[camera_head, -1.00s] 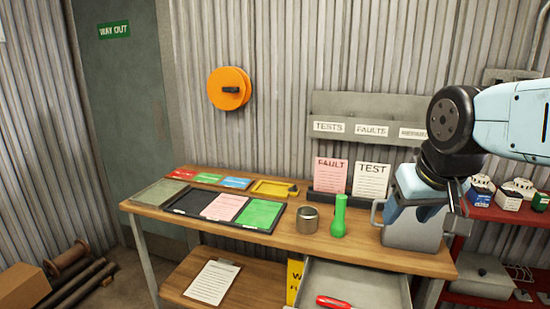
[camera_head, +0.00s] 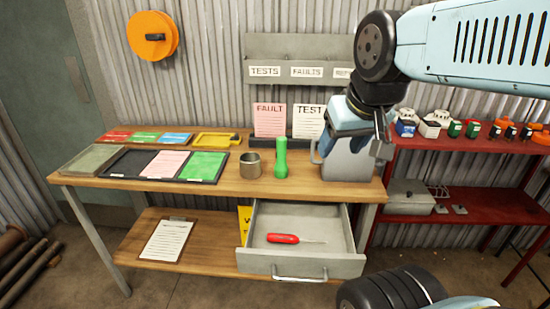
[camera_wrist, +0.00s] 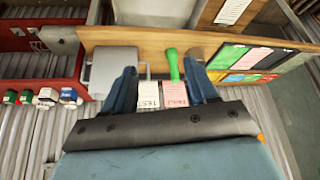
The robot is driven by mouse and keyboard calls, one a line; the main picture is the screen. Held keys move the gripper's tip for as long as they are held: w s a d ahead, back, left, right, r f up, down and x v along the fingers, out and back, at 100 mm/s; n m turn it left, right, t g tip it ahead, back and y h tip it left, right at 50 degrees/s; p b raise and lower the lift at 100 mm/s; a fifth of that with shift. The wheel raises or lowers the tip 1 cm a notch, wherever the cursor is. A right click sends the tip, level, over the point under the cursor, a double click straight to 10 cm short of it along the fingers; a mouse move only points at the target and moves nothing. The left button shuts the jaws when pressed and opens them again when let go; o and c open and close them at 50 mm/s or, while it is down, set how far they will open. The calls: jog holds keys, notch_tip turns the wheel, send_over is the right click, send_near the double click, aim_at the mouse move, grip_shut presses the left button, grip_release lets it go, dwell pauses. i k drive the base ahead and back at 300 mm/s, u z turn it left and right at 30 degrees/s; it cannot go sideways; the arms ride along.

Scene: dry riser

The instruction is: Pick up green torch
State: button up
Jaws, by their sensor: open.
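The green torch (camera_head: 281,158) stands upright on the workbench (camera_head: 330,190), just right of a metal cup (camera_head: 250,165). My gripper (camera_head: 382,147) is to the right of the torch, above the bench's right end and in front of a grey jug (camera_head: 348,160). It is open, with nothing between its fingers. In the wrist view, which looks upside down, the torch (camera_wrist: 173,65) shows between the two fingers of my gripper (camera_wrist: 163,85), closer to the right one and beyond them.
An open drawer (camera_head: 345,230) with a red screwdriver (camera_head: 283,238) juts out below the torch. A tray of coloured cards (camera_head: 163,164) lies to the left. FAULT (camera_head: 269,120) and TEST (camera_head: 309,121) cards stand behind. A red shelf (camera_head: 440,155) is at the right.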

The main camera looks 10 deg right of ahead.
aim_at(281, 167)
jog(key=u, duration=1.65)
jog(key=k, duration=1.3)
jog(key=z, duration=1.15)
jog(key=i, duration=1)
jog(key=u, duration=0.1)
